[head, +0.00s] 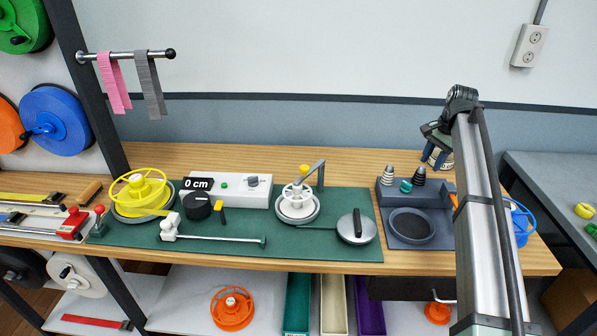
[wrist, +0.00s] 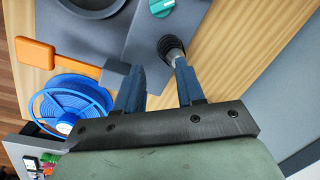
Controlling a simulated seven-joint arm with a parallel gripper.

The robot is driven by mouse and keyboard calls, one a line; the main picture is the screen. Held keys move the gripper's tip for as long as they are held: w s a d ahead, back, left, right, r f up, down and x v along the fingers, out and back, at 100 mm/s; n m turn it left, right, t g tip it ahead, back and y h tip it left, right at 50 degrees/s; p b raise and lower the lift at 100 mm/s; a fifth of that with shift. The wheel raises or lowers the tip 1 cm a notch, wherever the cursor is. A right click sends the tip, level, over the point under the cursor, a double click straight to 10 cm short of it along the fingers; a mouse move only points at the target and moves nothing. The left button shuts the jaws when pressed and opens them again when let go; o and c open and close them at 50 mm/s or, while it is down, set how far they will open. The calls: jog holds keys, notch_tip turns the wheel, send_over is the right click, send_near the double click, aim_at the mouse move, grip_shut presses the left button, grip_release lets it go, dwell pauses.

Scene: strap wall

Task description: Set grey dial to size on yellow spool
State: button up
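The grey dial (head: 253,181) is a small knob on the right part of a long white box. A black display reading "0 cm" (head: 199,184) stands at the box's left end. The yellow spool (head: 141,186) sits on a round base at the left end of the green mat; I cannot read a size on it. My gripper (head: 438,152) is far to the right of both, by the grey station, partly hidden by my arm. In the wrist view its blue fingers (wrist: 158,68) are apart with nothing held; a dark ribbed cone (wrist: 170,46) shows just beyond the right fingertip.
A black knob (head: 197,206), a white reel with a crank (head: 297,203) and a measuring arm (head: 215,238) are on the mat (head: 340,206). The grey station (head: 385,215) has a teal knob. A blue spool (wrist: 72,108) is beside it.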

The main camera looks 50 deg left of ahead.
jog(key=s+a+r, duration=0.2)
jog(key=s+a, duration=0.6)
jog(key=a, duration=0.3)
jog(key=s+a+r, duration=0.2)
jog(key=s+a, duration=0.7)
jog(key=a, duration=0.2)
notch_tip(320, 180, up, 3)
jog(key=m+h, duration=0.1)
jog(key=h, duration=0.1)
send_over(253, 180)
jog(key=f, duration=1.3)
jog(key=shift+w+a+f, duration=0.15)
jog(key=shift+a+f, duration=0.15)
grip_shut()
